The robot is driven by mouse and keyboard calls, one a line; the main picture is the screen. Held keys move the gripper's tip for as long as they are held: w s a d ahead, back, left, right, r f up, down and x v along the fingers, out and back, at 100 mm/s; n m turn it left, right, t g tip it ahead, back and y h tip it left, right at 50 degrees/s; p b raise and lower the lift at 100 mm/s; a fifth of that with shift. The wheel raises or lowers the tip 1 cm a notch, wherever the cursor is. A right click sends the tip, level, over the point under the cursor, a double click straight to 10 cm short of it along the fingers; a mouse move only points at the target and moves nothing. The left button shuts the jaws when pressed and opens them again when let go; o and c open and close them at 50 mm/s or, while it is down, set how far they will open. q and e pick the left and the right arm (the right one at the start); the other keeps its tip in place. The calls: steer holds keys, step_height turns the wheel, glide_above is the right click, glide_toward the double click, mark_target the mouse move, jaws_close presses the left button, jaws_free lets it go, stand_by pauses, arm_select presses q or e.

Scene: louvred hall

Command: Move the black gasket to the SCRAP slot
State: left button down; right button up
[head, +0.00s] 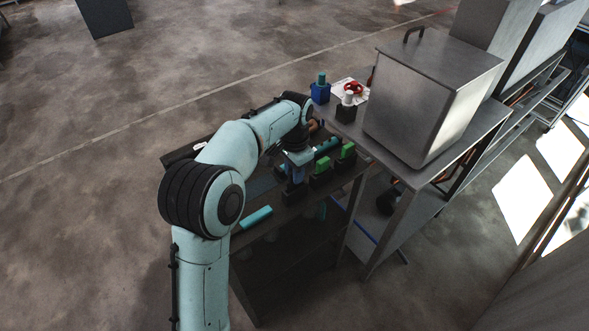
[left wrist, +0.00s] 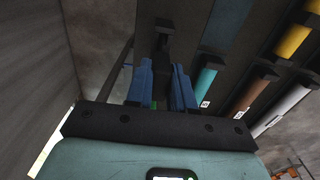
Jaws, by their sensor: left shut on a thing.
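My left gripper (head: 296,172) reaches down over the dark workbench, close beside green blocks in dark holders. In the left wrist view its two blue fingers (left wrist: 162,85) are closed around a dark, narrow piece, which looks like the black gasket (left wrist: 161,48). A bit of green shows low between the fingers. In the head view the gasket is hidden by the gripper and arm. I cannot make out any SCRAP marking; small labels by the coloured bars are unreadable. My right gripper is in neither view.
Teal (left wrist: 205,84), brown (left wrist: 250,92) and yellow (left wrist: 292,40) bars lie right of the fingers. Green blocks (head: 320,165) stand right of the gripper. A teal bar (head: 257,217) lies nearer on the bench. A large metal box (head: 415,105) occupies the adjoining table.

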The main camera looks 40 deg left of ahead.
arm_select(q)
steer(key=shift+f+b, duration=0.4)
steer(key=shift+f, duration=0.75)
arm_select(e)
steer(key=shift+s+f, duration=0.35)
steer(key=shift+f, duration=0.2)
arm_select(q)
steer(key=c, duration=0.9)
jaws_free()
steer(key=shift+r, duration=0.15)
steer(key=shift+w+r+p, duration=0.1)
steer(key=shift+r+p, duration=2)
steer(key=shift+r, duration=1.4)
steer(key=shift+f, duration=0.1)
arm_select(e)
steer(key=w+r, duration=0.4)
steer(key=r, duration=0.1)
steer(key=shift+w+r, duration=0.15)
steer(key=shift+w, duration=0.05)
